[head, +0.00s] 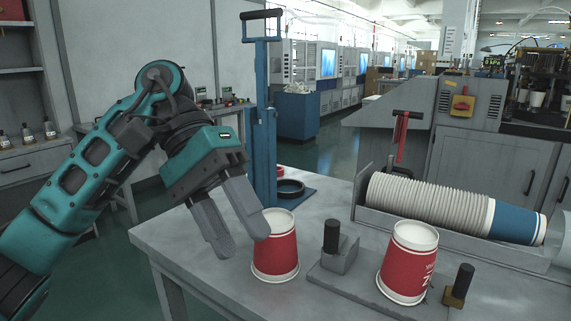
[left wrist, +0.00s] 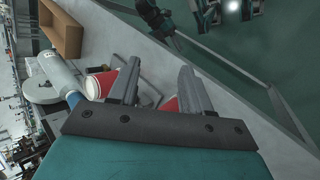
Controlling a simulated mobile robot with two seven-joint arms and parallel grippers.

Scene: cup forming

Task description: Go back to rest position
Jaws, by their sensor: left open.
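My left gripper (head: 240,241) is open and empty over the table. A second red and white cup (head: 408,262) sits slightly tilted on a grey fixture (head: 345,277) to the right. In the left wrist view the open gripper (left wrist: 160,69) shows from behind. A red cup (left wrist: 99,84) is left of its fingers there, and another red patch between the fingers is mostly hidden.
A stack of white cups ending in a blue one (head: 428,202) lies in a grey trough at the table's back right. A blue stand (head: 263,130) with a black ring at its foot is behind the gripper. The table's (head: 190,250) left front is bare.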

